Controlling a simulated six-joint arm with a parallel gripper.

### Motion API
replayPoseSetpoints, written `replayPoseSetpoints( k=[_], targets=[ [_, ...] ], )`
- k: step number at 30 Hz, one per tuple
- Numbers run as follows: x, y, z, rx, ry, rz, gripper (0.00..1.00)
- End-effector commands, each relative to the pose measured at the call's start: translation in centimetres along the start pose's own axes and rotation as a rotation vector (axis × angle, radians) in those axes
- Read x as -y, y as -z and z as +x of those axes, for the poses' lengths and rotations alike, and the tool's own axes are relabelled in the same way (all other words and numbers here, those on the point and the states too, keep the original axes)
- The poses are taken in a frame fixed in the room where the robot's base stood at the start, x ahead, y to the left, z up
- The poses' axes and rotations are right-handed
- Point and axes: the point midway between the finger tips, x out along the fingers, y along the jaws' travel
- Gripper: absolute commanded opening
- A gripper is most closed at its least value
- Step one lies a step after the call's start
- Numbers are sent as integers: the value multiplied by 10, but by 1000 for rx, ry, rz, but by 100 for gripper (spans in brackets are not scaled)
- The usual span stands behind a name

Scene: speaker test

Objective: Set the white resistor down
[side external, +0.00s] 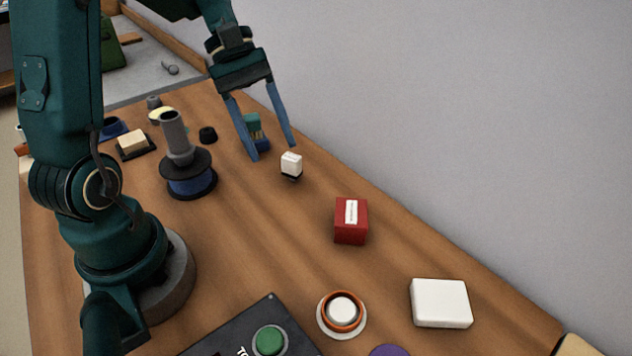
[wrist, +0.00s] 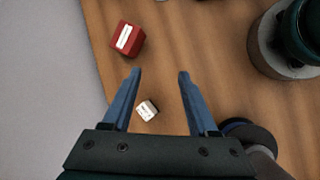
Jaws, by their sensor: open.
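The white resistor (side external: 291,163) is a small white block with dark markings on top and a dark band at its foot. It appears to stand upright on the wooden table, near the far edge in the side view. It also shows in the wrist view (wrist: 147,110), below the fingertips and closer to the left finger. My gripper (side external: 272,151) has its two blue fingers spread apart, with nothing between the tips. In the wrist view my gripper (wrist: 160,72) is also open and empty, above the table. In the side view the resistor is just right of the fingertips.
A red box (side external: 351,232) with a white label stands nearer the camera. A blue spool (side external: 191,186) stands left. Table around the resistor is clear.

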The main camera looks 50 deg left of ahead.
Motion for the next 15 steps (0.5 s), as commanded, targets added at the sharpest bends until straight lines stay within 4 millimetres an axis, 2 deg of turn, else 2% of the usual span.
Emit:
replayPoseSetpoints(
  k=[1, 6, 15],
  targets=[
    [1, -14, 0, -60, 33, 96, 59],
    [13, -48, 0, -249, 131, 405, 59],
    [38, -85, -3, -571, 225, 942, 59]
  ],
)
